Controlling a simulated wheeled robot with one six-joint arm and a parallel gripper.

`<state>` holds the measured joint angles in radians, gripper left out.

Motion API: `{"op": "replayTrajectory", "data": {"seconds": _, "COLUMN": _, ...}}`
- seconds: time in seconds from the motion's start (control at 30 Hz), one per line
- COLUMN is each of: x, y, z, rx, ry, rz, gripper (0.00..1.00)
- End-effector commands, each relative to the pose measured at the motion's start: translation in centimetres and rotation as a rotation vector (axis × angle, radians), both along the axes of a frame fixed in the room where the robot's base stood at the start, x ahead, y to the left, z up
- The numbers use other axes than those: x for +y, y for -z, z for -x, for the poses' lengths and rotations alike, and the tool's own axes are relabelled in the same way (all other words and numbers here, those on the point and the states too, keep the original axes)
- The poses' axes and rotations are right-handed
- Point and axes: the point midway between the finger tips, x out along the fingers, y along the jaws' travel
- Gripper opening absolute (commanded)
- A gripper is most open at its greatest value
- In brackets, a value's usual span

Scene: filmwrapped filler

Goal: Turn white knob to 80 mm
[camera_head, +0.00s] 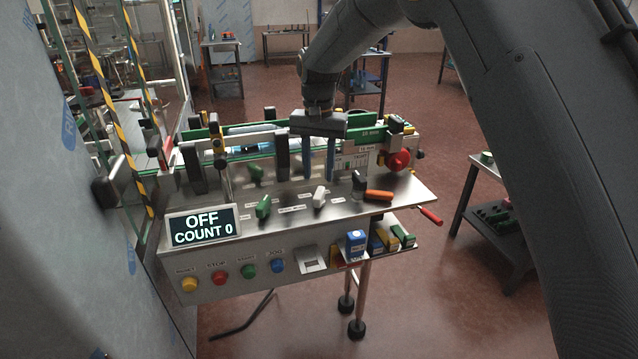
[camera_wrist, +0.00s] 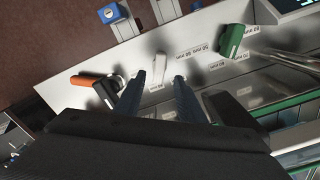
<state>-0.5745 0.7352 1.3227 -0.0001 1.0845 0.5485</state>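The white knob (camera_head: 319,196) is a slim upright lever on the sloped metal panel (camera_head: 280,222) of the machine. It also shows in the wrist view (camera_wrist: 154,67), just beyond the fingertips. My gripper (camera_head: 320,176) hangs above and behind the knob in the head view, fingers pointing down. In the wrist view its two dark fingers (camera_wrist: 160,77) are apart, with nothing held between them. Small mm labels (camera_wrist: 190,54) lie beside the knob; I cannot read for certain which mark it points to.
A green knob (camera_head: 263,206) is left of the white knob; a black one (camera_head: 358,184) and an orange one (camera_head: 379,195) are right. An OFF/COUNT 0 display (camera_head: 203,226) and coloured buttons (camera_head: 249,268) are in front. Conveyor rails and posts (camera_head: 282,157) stand behind.

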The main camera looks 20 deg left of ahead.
Motion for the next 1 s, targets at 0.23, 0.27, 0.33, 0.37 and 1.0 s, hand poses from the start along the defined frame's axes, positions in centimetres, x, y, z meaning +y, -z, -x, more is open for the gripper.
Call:
{"op": "replayTrajectory", "data": {"seconds": 0.23, "x": -0.1, "y": 3.7, "z": 0.1, "rx": 0.003, "ry": 0.0, "rz": 0.001, "gripper": 0.36}}
{"op": "replayTrajectory", "data": {"seconds": 0.27, "x": -0.1, "y": 4.0, "z": 0.1, "rx": 0.001, "ry": 0.001, "rz": 0.001, "gripper": 0.36}}
{"op": "replayTrajectory", "data": {"seconds": 0.33, "x": -0.1, "y": 4.7, "z": 0.1, "rx": 0.002, "ry": 0.0, "rz": 0.001, "gripper": 0.36}}
{"op": "replayTrajectory", "data": {"seconds": 0.37, "x": -0.1, "y": 5.0, "z": 0.1, "rx": 0.002, "ry": 0.0, "rz": 0.001, "gripper": 0.36}}
{"op": "replayTrajectory", "data": {"seconds": 1.0, "x": -0.1, "y": 5.6, "z": 0.0, "rx": -0.001, "ry": 0.0, "rz": -0.001, "gripper": 0.0}}
